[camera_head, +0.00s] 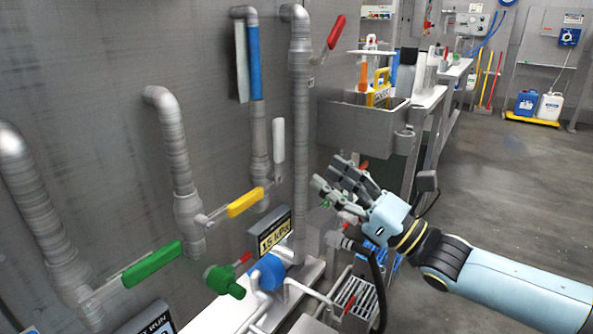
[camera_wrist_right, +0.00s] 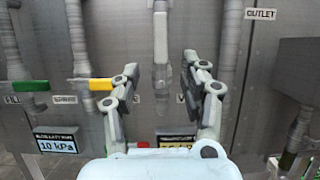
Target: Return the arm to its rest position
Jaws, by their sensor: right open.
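My right gripper (camera_head: 330,171) reaches in from the right in the head view, its fingers pointing left toward the metal wall with pipes. It is open and holds nothing. In the right wrist view the two fingers (camera_wrist_right: 160,68) stand wide apart, with a pipe end and the wall showing between them. The gripper appears clear of the pipes. My left gripper is not in view.
Pipes carry a green lever (camera_head: 152,264), a yellow lever (camera_head: 245,202), a white lever (camera_head: 278,141) and a red lever (camera_head: 337,31). A grey bin (camera_head: 362,128) on the wall is behind the gripper. A black hose (camera_head: 377,278) hangs below. Open floor (camera_head: 520,190) lies right.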

